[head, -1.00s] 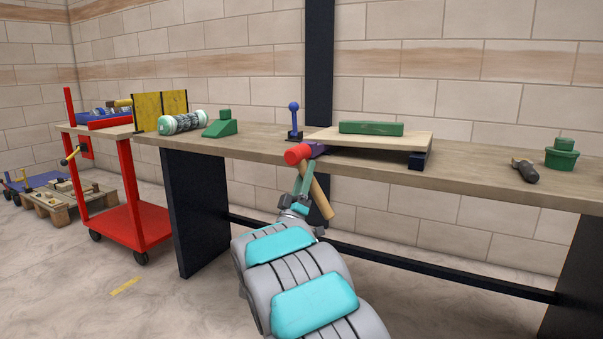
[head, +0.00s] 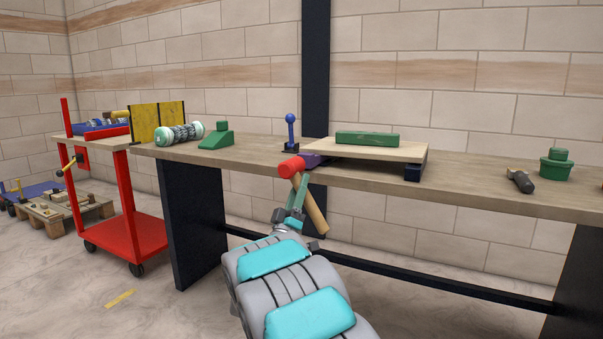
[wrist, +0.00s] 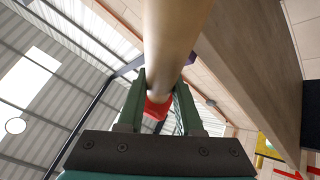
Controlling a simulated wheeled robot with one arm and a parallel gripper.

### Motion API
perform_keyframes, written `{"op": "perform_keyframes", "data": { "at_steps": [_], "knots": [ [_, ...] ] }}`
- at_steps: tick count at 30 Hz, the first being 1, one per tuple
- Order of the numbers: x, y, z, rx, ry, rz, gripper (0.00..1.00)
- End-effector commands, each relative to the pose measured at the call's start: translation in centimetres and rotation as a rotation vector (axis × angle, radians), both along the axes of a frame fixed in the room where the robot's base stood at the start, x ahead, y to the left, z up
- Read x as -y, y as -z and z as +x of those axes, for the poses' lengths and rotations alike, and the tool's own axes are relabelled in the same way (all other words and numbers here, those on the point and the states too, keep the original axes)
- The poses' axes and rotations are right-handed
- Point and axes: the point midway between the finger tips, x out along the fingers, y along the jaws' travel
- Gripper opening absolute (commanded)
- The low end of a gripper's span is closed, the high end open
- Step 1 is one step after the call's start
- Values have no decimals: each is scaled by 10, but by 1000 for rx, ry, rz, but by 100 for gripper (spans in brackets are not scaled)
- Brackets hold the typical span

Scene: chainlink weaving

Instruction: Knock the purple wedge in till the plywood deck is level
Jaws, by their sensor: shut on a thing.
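The plywood deck (head: 395,153) lies above the bench, its right end on a dark blue block (head: 413,172). Its left end looks a little lower than its right. The purple wedge (head: 316,159) is under the deck's left end, its outer part showing. My gripper (head: 298,194) is shut on the wooden handle (head: 312,210) of a red-headed mallet. The red head (head: 291,168) is just left of the wedge; I cannot tell whether they touch. The wrist view shows my fingers (wrist: 158,95) around the handle (wrist: 172,45), with the red head (wrist: 158,108) beyond.
A green bar (head: 367,139) lies on the deck. The bench (head: 470,192) also carries a blue-knobbed post (head: 291,132), a green wedge-shaped block (head: 217,140), a dark-handled tool (head: 521,181) and a green stepped piece (head: 556,165). A red cart (head: 125,200) stands left.

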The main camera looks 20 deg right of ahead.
Motion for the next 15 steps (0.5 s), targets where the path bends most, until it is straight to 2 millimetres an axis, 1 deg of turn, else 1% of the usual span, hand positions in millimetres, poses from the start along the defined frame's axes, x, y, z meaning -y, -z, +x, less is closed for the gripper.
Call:
{"op": "perform_keyframes", "data": {
  "at_steps": [9,15],
  "knots": [
    [-24,-2,-18,5,-3,-1,0],
    [-35,-1,-26,4,-2,-1,0]
  ]
}}
